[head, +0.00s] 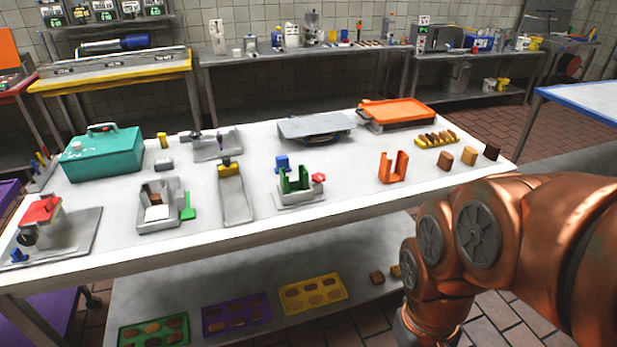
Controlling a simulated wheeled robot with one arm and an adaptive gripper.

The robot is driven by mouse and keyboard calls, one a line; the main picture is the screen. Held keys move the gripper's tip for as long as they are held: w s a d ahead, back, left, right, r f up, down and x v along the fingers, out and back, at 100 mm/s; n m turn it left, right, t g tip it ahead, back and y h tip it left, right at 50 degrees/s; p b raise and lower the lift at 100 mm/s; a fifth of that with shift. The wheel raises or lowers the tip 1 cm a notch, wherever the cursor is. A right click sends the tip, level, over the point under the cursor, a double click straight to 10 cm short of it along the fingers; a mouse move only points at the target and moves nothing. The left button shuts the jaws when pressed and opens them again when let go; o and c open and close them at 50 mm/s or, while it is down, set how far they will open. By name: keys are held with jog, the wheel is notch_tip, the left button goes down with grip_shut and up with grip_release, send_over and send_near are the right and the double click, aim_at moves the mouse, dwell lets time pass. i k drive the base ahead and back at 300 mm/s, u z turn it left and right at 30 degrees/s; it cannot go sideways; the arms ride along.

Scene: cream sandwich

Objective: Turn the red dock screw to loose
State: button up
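A red knob (318,178), which looks like the red dock screw, sits on the right side of a small metal dock (300,198) near the front middle of the table. Its loose or tight setting is too small to tell. A green U-shaped holder (291,181) stands upright in the dock, with a blue part (282,164) behind it to the left. My copper arm fills the lower right of the head view, right of the dock and apart from it. My gripper is not in view.
The white table (340,200) also holds an orange U-shaped holder (392,167) to the right, a metal chute (234,195) and a green-handled press (165,206) to the left, and a teal box (102,153). Bare tabletop lies between the dock and the orange holder.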

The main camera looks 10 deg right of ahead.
aim_at(318, 177)
jog(key=u, duration=0.5)
jog(key=k, duration=1.2)
jog(key=z, duration=0.05)
jog(key=i, duration=0.55)
jog(key=z, duration=0.9)
jog(key=i, duration=0.8)
jog(key=u, duration=0.75)
jog(key=i, duration=0.8)
jog(key=u, duration=0.85)
